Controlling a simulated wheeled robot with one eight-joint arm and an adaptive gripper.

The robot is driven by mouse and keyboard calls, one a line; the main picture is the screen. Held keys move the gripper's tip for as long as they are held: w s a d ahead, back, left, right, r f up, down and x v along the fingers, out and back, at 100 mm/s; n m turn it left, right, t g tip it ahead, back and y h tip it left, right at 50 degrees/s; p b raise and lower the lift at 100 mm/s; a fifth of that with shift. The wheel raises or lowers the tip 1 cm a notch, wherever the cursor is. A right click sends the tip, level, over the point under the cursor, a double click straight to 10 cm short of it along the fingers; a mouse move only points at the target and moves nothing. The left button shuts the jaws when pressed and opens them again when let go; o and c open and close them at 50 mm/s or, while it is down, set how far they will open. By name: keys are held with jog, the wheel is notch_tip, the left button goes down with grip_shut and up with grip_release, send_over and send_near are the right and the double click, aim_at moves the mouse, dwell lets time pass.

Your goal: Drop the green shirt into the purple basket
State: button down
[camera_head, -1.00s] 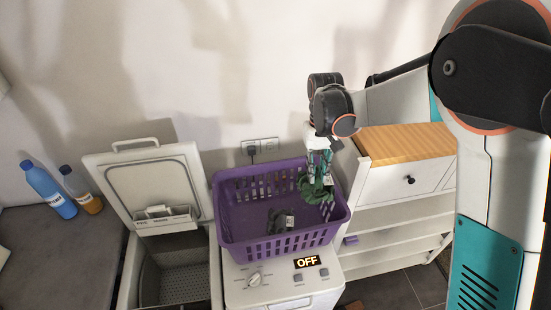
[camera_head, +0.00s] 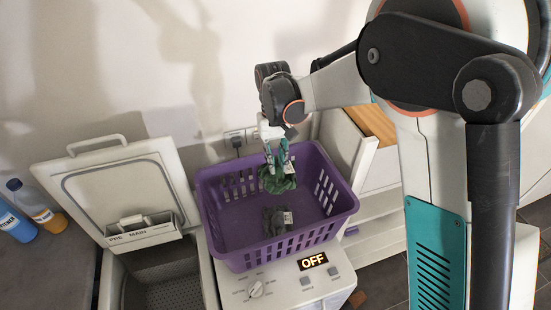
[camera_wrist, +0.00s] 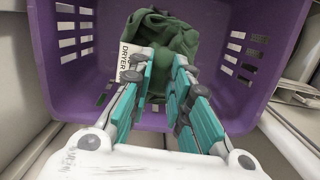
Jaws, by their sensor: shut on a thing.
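The green shirt (camera_head: 278,180) is a crumpled dark green bundle hanging from my gripper (camera_head: 277,158), over the inside of the purple basket. My gripper is shut on it. In the wrist view the shirt (camera_wrist: 172,42) shows just past the fingers (camera_wrist: 163,95), with a white "DRYER" tag beside it. The purple basket (camera_head: 223,225) is an open, slotted basket standing on a white machine, and its walls (camera_wrist: 62,75) surround the shirt in the wrist view. Whether the shirt touches the basket floor is hard to tell.
The basket's machine (camera_head: 328,288) reads "OFF". An open toploader (camera_head: 170,285) with raised lid (camera_head: 115,190) is at the left, bottles (camera_head: 45,215) beyond it. A cabinet (camera_head: 345,150) stands right of the basket.

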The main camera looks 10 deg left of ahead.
aim_at(277, 171)
jog(key=shift+f+b, duration=0.95)
jog(key=shift+f, duration=1.4)
jog(key=c, duration=1.4)
grip_release()
jog(key=shift+r, duration=0.1)
jog(key=r, duration=0.4)
jog(key=w+r, duration=0.1)
jog(key=r, duration=0.6)
jog(key=shift+w+a+r, duration=0.35)
jog(key=shift+a+r, duration=0.05)
